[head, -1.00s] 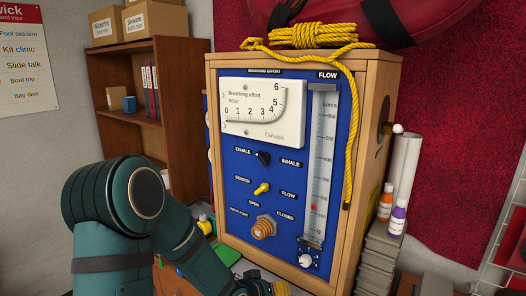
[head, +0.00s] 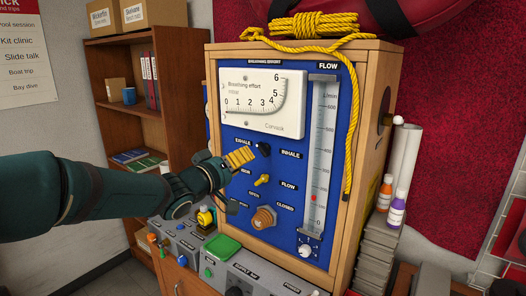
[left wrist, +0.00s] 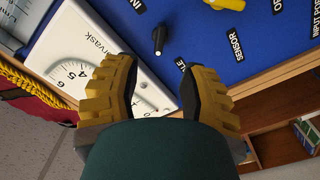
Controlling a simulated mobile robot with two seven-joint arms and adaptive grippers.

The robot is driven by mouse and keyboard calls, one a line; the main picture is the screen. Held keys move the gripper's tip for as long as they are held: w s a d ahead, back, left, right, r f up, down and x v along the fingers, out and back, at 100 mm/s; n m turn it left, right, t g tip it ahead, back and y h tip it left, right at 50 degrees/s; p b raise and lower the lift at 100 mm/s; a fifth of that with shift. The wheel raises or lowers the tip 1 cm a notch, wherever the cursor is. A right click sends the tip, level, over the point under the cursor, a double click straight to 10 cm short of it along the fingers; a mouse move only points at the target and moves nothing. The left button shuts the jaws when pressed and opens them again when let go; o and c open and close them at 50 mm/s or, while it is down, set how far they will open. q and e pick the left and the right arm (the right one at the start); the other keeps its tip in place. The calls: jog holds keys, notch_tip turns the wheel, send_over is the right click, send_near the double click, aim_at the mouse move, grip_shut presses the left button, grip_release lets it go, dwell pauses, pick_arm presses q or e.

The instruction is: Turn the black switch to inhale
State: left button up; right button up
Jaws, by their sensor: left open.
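The black switch (head: 263,149) sits on the blue panel between the EXHALE label (head: 243,142) on its left and the INHALE label (head: 290,154) on its right. In the left wrist view the black switch (left wrist: 158,40) stands just beyond the fingertips, its white-marked end toward the EXHALE side. My left gripper (head: 240,157) is at the panel, just left of the switch, with yellow ribbed fingers. In the left wrist view the left gripper (left wrist: 158,80) is open, with nothing between its fingers. My right gripper is not in view.
A yellow switch (head: 262,181) and a brass port (head: 264,217) are below the black switch. The gauge (head: 262,105) is above, the flow tube (head: 321,150) to the right. A control box (head: 215,262) stands in front. Yellow rope (head: 350,130) hangs at the right.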

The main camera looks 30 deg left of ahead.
aim_at(261, 151)
pick_arm(q)
jog(key=w, duration=0.9)
jog(key=shift+w+d, duration=0.35)
jog(key=shift+d, duration=0.05)
jog(key=shift+s, duration=0.1)
grip_shut()
